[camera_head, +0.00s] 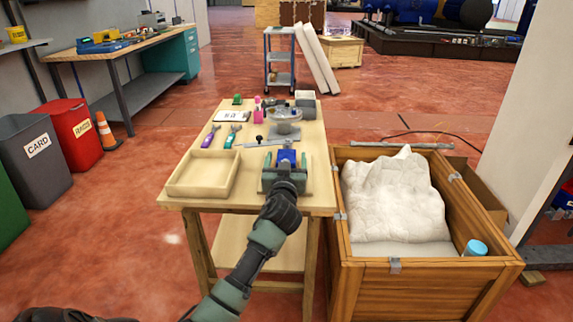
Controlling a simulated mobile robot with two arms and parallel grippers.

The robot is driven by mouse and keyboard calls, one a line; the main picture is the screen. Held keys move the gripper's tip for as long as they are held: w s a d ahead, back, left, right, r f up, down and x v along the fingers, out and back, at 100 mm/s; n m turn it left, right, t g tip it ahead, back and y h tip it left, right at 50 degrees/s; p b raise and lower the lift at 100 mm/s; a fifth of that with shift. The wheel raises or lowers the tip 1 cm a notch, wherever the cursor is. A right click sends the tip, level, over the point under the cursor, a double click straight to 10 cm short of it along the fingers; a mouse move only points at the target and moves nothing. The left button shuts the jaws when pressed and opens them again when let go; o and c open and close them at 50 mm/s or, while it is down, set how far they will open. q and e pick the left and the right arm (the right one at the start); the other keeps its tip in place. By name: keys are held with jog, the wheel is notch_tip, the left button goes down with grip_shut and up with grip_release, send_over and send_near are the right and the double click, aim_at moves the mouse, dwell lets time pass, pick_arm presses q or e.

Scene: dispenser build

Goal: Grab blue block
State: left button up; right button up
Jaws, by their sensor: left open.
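The blue block (286,156) stands near the front right of the wooden table (222,148). My left gripper (285,162) is over the table's front edge, pointing away from me, with its jaws open. The block shows just beyond and between the jaws. The gripper hides its lower part, and I cannot tell whether the jaws touch it. My right gripper is not in view.
A shallow wooden tray (180,190) lies left of the gripper. A wooden crate (420,275) with white padding (395,200) stands close on the right.

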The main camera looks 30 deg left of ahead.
pick_arm(q)
grip_shut()
jog(key=shift+r, duration=0.15)
